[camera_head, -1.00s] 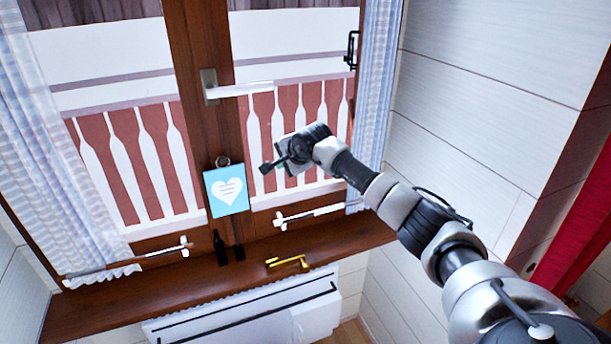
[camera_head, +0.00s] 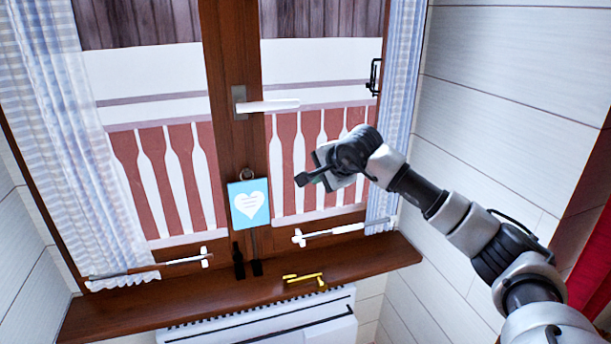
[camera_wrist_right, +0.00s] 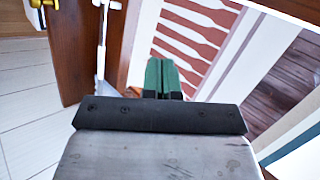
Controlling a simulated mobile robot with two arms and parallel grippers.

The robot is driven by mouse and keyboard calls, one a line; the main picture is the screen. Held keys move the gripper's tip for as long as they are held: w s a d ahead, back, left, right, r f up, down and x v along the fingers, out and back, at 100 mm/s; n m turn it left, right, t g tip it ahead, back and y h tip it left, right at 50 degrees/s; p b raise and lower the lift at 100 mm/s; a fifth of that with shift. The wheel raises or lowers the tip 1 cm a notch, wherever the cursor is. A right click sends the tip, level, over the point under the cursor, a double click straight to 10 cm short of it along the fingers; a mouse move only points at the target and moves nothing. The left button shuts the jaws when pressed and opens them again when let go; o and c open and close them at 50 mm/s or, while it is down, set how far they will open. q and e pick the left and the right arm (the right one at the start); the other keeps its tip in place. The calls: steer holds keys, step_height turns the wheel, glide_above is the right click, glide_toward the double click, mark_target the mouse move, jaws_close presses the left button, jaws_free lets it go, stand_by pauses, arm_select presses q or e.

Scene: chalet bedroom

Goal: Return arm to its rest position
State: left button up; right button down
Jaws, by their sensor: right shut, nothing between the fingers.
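My right arm comes in from the lower right in the head view. Its gripper (camera_head: 306,179) is in front of the right window pane, to the right of the blue heart sign and above the sill. In the right wrist view the two green fingertips (camera_wrist_right: 163,77) are pressed together with nothing between them. The window and sill lie beyond the fingers there. My left gripper shows in neither view.
A wooden sill (camera_head: 200,306) runs below the window, with a brass handle-like object (camera_head: 305,279) on it. A white window handle (camera_head: 268,106) and a blue heart sign (camera_head: 249,204) are on the frame. A checked curtain (camera_head: 399,110) hangs beside the white wall (camera_head: 490,130). A radiator (camera_head: 270,327) is below.

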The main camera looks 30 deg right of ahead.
steer(key=a+f+m+y, duration=0.4)
steer(key=a+f+m, duration=0.25)
steer(key=f, duration=0.55)
steer(key=a+f+m+y, duration=0.5)
steer(key=f+m, duration=0.2)
steer(key=f, duration=0.4)
steer(key=s+d+f+m+t+h, duration=0.1)
steer(key=s+f+m+t+h, duration=0.15)
steer(key=f+m, duration=0.6)
steer(key=s+f+m+t+h, duration=0.1)
steer(key=s+f+m, duration=0.3)
steer(key=f+m, duration=0.4)
steer(key=s+f+m+g+h, duration=0.45)
steer(key=s+f+m, duration=0.75)
steer(key=s+f, duration=0.75)
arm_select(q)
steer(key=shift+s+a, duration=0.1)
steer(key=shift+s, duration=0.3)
arm_select(e)
steer(key=s+a+f+m+g, duration=0.1)
steer(key=s+f+m+g, duration=0.1)
steer(key=s, duration=0.7)
steer(key=s+a+f+m+g+h, duration=0.1)
steer(key=s+a+f+m+g, duration=0.1)
steer(key=s, duration=0.8)
steer(key=s+a+f+m+g, duration=0.2)
steer(key=s+f+m, duration=0.4)
steer(key=s, duration=0.3)
steer(key=shift+s+g, duration=0.4)
steer(key=shift+g, duration=0.3)
